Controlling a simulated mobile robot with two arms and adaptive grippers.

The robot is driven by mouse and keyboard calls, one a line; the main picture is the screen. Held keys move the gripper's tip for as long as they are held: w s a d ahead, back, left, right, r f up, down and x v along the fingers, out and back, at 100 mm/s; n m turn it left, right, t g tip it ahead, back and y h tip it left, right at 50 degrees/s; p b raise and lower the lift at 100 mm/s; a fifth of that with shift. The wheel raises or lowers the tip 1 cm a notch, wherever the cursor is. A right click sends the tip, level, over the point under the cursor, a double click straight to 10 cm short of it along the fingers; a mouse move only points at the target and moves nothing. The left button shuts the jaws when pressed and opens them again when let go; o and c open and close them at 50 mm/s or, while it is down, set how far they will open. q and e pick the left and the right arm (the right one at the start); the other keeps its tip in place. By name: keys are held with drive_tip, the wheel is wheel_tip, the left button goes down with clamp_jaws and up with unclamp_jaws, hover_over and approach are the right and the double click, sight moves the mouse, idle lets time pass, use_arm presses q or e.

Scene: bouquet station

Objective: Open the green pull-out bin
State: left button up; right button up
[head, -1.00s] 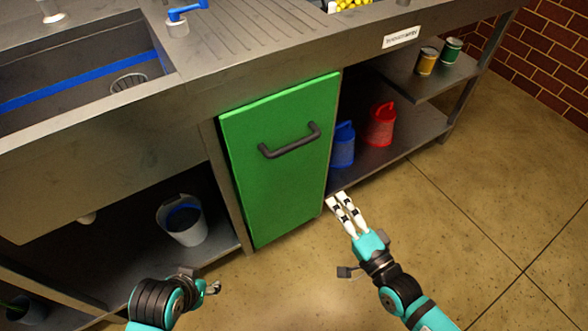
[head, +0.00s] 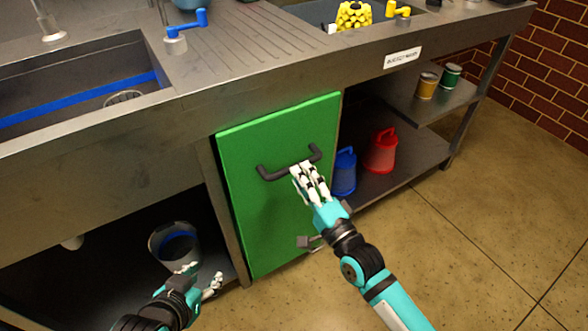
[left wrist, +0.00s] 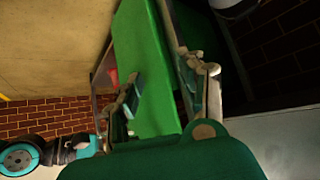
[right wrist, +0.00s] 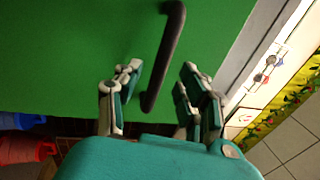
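The green pull-out bin front (head: 265,215) sits in the frame under the counter and looks shut. Its dark bar handle (head: 272,173) runs across the upper part. My right gripper (head: 304,170) is at the right end of the handle and hides part of it. In the right wrist view, the fingers of my right gripper (right wrist: 161,75) are apart, with the handle (right wrist: 172,40) reaching into the space between them; contact cannot be told. My left gripper (head: 203,277) is low at the left, away from the handle. In the left wrist view (left wrist: 157,85) it is open and empty.
A grey bucket (head: 152,243) stands on the low shelf left of the bin. A blue container (head: 344,175) and a red one (head: 381,152) stand on the shelf to the right. The floor (head: 440,260) in front is clear.

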use_arm(q)
drive_tip(key=shift+w+d+r+t+h, duration=0.15)
drive_tip(key=shift+w+d+r+t, duration=0.1)
drive_tip(key=shift+w+r+t, duration=0.25)
drive_tip(key=shift+w+d+r+t+h, duration=0.2)
drive_tip(key=shift+w+r+t, duration=0.2)
drive_tip(key=shift+w+r, duration=0.15)
use_arm(e)
drive_tip(key=shift+x, duration=1.9)
use_arm(q)
drive_tip(key=shift+f, duration=0.1)
use_arm(e)
clamp_jaws()
drive_tip(key=shift+f, duration=0.1)
